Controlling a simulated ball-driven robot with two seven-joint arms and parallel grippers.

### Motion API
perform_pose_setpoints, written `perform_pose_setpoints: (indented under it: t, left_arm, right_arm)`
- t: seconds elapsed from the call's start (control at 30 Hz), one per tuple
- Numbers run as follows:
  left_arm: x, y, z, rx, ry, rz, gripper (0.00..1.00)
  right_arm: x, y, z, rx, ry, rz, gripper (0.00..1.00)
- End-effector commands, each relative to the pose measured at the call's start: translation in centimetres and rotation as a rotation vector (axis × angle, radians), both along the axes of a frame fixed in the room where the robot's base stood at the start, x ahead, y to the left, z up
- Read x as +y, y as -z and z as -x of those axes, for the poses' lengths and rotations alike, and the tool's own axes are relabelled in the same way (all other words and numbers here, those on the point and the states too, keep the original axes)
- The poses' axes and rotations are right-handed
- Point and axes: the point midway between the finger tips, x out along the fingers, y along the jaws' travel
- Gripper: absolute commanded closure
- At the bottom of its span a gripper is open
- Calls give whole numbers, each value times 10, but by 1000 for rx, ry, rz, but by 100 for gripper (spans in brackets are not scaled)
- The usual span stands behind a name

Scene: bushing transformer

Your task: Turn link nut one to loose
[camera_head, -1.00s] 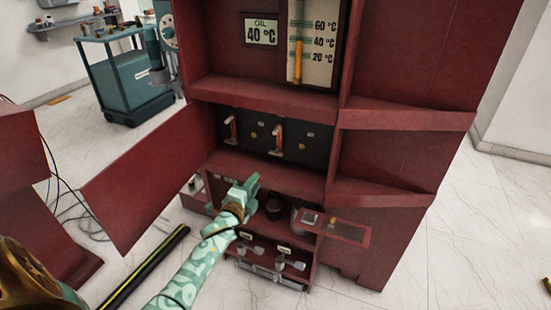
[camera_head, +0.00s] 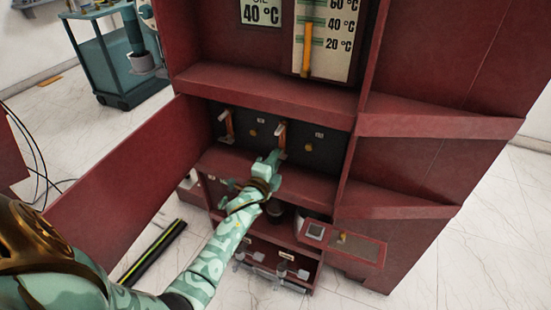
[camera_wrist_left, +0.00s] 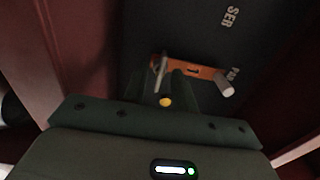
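A black panel (camera_head: 310,150) inside the red cabinet carries two copper-orange links, a left one (camera_head: 228,127) and a right one (camera_head: 282,138), each with pale hardware at its top. My left gripper (camera_head: 272,162) is just below the right link, pointing at the panel. In the left wrist view, the orange link (camera_wrist_left: 200,71) lies across the panel with a thin grey nut-like piece (camera_wrist_left: 160,72) at its left and a pale cylindrical end (camera_wrist_left: 224,86) at its right. My dark gripper fingers (camera_wrist_left: 162,86) stand apart around the grey piece's lower end; contact is unclear. My right gripper is not in view.
Red shelf edges (camera_head: 265,90) lie above and below the panel. An open red door (camera_head: 125,175) stands left. A small red tray (camera_head: 345,243) juts out at the lower right. Lower shelves hold dark pots and handles. A teal cart (camera_head: 115,60) stands behind left.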

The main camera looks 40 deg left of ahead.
Motion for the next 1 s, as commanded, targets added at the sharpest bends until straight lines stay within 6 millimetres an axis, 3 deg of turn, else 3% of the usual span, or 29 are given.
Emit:
perform_pose_setpoints:
  t: [0.07, 0.13, 0.17, 0.63, 1.0]
  left_arm:
    - [0, 0, 0, 0, 0, 0, 76]
    - [0, 0, 0, 0, 0, 1, 95]
    - [0, 0, 0, 0, 0, 1, 100]
    - [0, 0, 0, -13, 0, 57, 100]
    - [0, -1, 0, -77, 0, 327, 100]
  right_arm:
    - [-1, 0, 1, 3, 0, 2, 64]
    - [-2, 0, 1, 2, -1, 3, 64]
    - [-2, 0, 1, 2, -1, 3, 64]
    - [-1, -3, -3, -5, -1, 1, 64]
    - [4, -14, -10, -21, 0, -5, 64]
